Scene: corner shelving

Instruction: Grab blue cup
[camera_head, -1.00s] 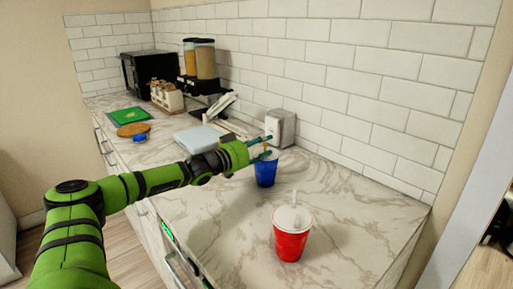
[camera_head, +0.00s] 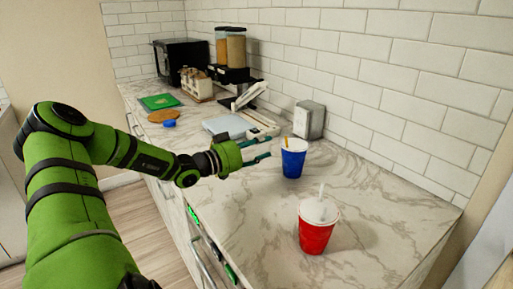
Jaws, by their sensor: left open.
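The blue cup (camera_head: 293,164) stands upright on the marble counter, with a white rim and an orange straw. My left gripper (camera_head: 264,150) is open and empty, with its teal fingers pointing right toward the cup. In the picture its fingertips end a short way left of the cup, with a gap between them. A red cup (camera_head: 316,234) with a white lid and straw stands nearer on the same counter. My right gripper is not in view.
A metal napkin dispenser (camera_head: 309,119) stands behind the blue cup by the tiled wall. A pale flat box (camera_head: 228,126), cereal dispensers (camera_head: 236,50) and a black microwave (camera_head: 181,60) stand farther back. The counter (camera_head: 390,215) right of the cups is clear.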

